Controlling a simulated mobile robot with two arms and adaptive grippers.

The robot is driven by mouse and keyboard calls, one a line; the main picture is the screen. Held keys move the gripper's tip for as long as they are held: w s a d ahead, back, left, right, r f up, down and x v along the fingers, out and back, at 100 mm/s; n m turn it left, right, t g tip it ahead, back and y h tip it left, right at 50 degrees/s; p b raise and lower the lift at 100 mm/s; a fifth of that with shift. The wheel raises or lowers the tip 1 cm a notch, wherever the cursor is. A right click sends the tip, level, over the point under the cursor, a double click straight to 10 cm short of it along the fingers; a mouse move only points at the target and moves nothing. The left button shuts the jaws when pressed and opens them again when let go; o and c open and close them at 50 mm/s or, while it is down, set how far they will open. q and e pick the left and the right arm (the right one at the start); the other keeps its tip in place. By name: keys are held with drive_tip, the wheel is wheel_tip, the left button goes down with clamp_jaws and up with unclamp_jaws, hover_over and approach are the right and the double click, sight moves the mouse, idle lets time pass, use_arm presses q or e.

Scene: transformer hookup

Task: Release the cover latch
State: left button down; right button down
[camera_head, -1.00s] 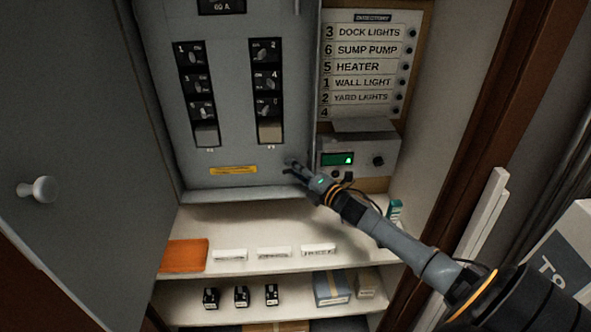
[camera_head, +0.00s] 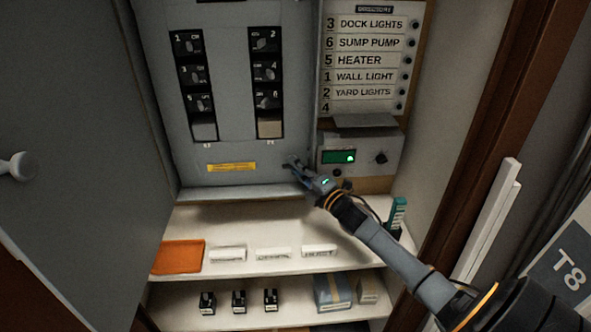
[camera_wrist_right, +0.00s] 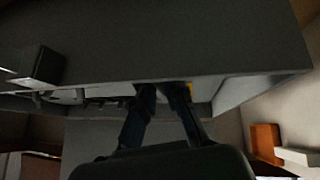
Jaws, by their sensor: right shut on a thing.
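The grey panel cover (camera_head: 185,155) with its breakers fills the upper middle of the head view. My right gripper (camera_head: 292,165) is at the cover's lower right corner, right of the yellow label (camera_head: 232,167). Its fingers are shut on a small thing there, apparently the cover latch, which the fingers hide. In the right wrist view, the two dark fingers (camera_wrist_right: 162,92) reach to the edge of a grey surface (camera_wrist_right: 220,45), with a bit of yellow beside them. The latch's position cannot be made out. My left gripper is not in view.
A control box (camera_head: 388,150) with a green display sits close to the right of my gripper. A shelf (camera_head: 220,215) below holds an orange item (camera_head: 178,257) and several white pieces. The grey cabinet door (camera_head: 70,120) stands open at left. A wooden frame (camera_head: 470,150) borders the right.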

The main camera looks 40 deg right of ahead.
drive_tip(key=c, duration=1.4)
unclamp_jaws()
drive_tip(key=v, duration=1.2)
